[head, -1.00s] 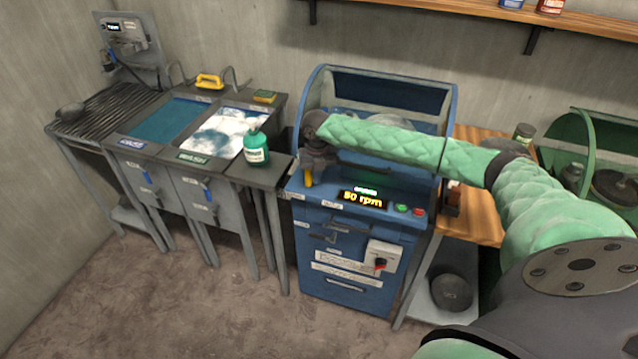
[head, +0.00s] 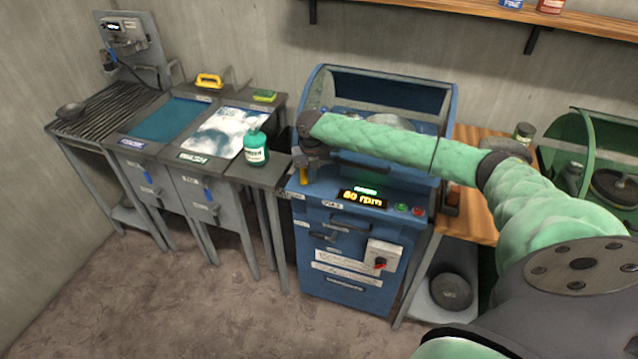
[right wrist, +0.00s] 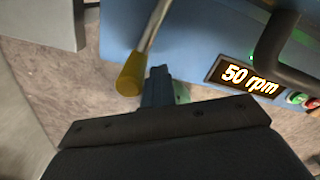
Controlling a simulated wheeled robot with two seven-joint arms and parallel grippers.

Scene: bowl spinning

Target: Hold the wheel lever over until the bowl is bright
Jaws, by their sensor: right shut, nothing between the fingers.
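The wheel lever has a yellow grip (head: 304,176) and stands at the left front of the blue machine (head: 345,255). In the right wrist view the lever's yellow grip (right wrist: 131,76) hangs on a metal rod just left of my fingers. My right gripper (head: 314,163) is shut and empty; in the right wrist view its fingertips (right wrist: 158,84) are close beside the grip, and I cannot tell whether they touch. The bowl in the hooded machine is mostly hidden by my right arm, so its brightness cannot be told. My left gripper is out of view.
A green bottle (head: 256,148) stands on the bench to the left. A dark round object (head: 450,290) lies on the low shelf at right.

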